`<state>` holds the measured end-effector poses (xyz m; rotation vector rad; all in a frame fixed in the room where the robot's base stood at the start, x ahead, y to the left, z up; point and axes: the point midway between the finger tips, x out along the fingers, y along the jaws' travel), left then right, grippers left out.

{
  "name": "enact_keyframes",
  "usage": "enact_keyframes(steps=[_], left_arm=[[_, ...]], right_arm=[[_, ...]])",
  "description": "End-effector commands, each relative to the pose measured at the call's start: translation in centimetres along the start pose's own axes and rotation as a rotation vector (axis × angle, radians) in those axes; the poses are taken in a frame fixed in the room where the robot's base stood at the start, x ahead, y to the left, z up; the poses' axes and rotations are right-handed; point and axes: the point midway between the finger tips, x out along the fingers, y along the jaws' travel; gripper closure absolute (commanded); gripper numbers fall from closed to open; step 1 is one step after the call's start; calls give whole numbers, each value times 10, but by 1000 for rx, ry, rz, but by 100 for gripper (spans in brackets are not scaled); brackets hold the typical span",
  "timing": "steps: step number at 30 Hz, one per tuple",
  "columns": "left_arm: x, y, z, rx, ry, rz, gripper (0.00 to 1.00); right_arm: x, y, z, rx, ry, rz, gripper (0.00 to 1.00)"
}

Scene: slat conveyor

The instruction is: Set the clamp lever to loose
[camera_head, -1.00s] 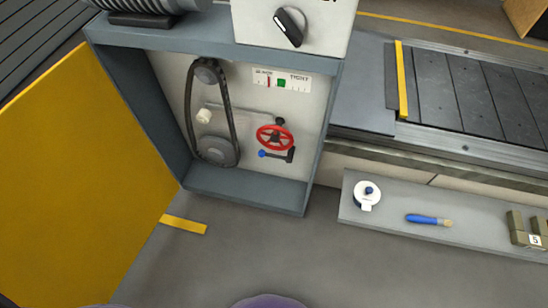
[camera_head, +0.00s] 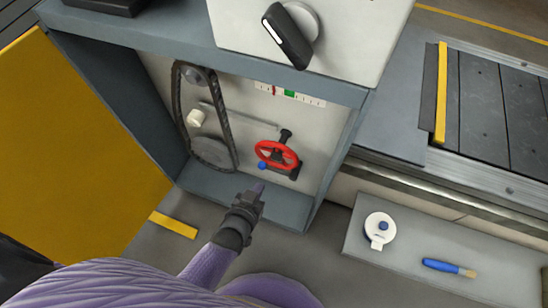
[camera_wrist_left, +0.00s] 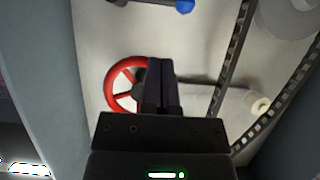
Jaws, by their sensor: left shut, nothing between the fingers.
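The clamp lever is a short dark bar with a blue knob (camera_head: 262,166), low on the cabinet's back panel, just below the red handwheel (camera_head: 277,154). Its knob points left in the head view. In the wrist view the blue knob (camera_wrist_left: 184,6) is at the top edge, and the red handwheel (camera_wrist_left: 112,90) is partly hidden behind the fingers. My left gripper (camera_head: 259,188) is shut and empty, at the cabinet opening below the knob in the head view. Its closed fingers also show in the wrist view (camera_wrist_left: 160,65). My right gripper is not in view.
A belt on pulleys (camera_head: 178,110) and a cream knob (camera_head: 196,118) lie left of the wheel. The cabinet's side walls and bottom sill (camera_head: 285,208) frame the opening. A yellow door (camera_head: 80,150) stands open left. A shelf (camera_head: 400,262) holds a tape roll and brush.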

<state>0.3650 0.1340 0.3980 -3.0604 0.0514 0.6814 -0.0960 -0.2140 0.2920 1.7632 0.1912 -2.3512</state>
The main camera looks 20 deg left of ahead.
Motion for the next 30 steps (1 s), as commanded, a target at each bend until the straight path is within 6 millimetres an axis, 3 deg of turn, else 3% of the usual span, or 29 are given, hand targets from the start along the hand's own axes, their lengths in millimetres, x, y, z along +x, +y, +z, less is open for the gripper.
enact_keyframes(steps=[7, 14, 21, 30], left_arm=[[9, 0, 4, 1, -4, 0, 100], [56, 0, 10, 1, -7, 0, 100], [82, 0, 6, 1, -6, 1, 100], [99, 0, 3, 2, -5, 0, 100]], right_arm=[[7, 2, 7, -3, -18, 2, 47], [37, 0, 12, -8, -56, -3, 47], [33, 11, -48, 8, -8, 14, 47], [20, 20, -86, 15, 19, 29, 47]])
